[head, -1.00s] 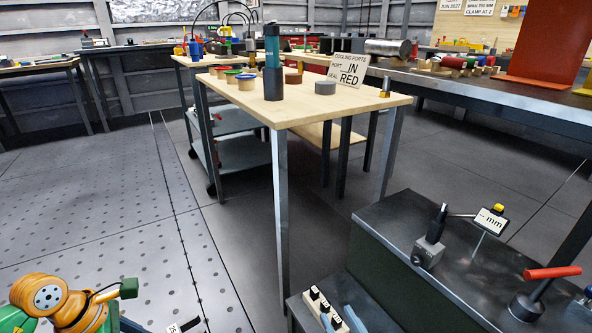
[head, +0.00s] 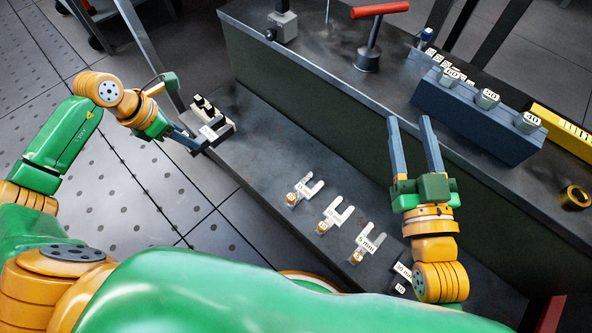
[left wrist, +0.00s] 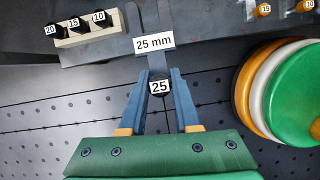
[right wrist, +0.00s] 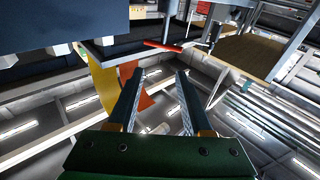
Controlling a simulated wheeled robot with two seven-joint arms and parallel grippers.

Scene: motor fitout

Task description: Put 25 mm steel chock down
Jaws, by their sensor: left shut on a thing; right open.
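The 25 mm steel chock (left wrist: 154,60) is a dark two-pronged fork with a white "25 mm" label and a black end block marked "25". My left gripper (left wrist: 158,75) is shut on that end block. In the head view my left gripper (head: 198,145) is at the left end of the dark lower ledge (head: 250,160), beside a pale rack. The prongs reach over the dark surface; I cannot tell whether they touch it. In the head view the chock is mostly hidden. My right gripper (head: 409,120) is open and empty above the ledge at right.
The pale rack (left wrist: 90,34) holds black blocks marked 20, 15 and 10. Three silver forks (head: 332,217) lie along the ledge, one marked "5 mm". Dark labelled pieces (head: 401,278) lie near its right end. The raised step (head: 300,85) stands behind. The ledge between rack and forks is clear.

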